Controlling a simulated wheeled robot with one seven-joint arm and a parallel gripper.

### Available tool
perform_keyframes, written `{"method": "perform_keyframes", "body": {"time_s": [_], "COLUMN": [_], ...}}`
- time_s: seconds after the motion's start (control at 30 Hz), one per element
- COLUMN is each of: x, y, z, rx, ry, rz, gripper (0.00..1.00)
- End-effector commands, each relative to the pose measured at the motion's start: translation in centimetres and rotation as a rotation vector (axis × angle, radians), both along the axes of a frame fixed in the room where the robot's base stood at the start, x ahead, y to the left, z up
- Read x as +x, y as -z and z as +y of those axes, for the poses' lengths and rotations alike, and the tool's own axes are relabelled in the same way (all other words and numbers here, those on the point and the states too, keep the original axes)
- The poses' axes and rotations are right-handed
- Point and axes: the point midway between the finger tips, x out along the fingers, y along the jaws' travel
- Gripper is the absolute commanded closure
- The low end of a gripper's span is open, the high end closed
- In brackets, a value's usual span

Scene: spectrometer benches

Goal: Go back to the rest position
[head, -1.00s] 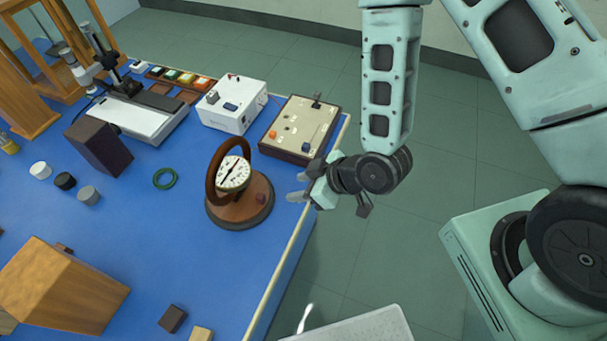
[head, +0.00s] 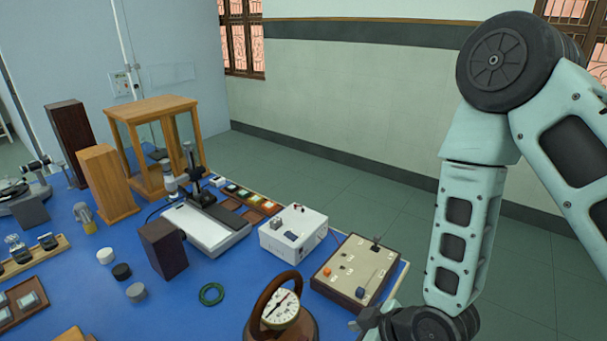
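My arm hangs at the right of the head view, its elbow high and its forearm pointing down. The wrist end of my gripper (head: 372,322) shows at the bottom edge, beside the blue bench's right edge. Its fingers are mostly cut off by the frame, so I cannot see whether it is open or shut. No held object shows. The round dial instrument (head: 281,309) with a brown ring and wooden base stands on the blue bench (head: 215,322), left of my gripper. A beige-topped circuit board (head: 352,268) lies just above my gripper in the picture.
A white box (head: 292,232), a microscope-like stand (head: 205,222), a dark block (head: 163,248) and a green ring (head: 211,294) stand on the bench. A wooden glass case (head: 158,145) is further back. Green floor (head: 385,215) is clear beyond the bench, up to the wall.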

Motion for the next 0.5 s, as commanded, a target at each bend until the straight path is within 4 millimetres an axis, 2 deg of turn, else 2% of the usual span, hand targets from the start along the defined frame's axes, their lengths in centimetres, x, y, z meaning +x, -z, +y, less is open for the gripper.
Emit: {"method": "perform_keyframes", "body": {"time_s": [0.1,0.27,0.37,0.5], "x": [0.1,-1.4,-2.9,-6.0], "y": [-1.6,-4.3,-6.3,-9.1], "z": [0.3,-0.1,-0.5,-1.4], "rx": [-0.071,-0.173,-0.233,-0.312], "ry": [0.002,0.033,0.064,0.113], "rz": [0.056,0.159,0.223,0.312], "gripper": [0.58,0.58,0.58,0.58]}}
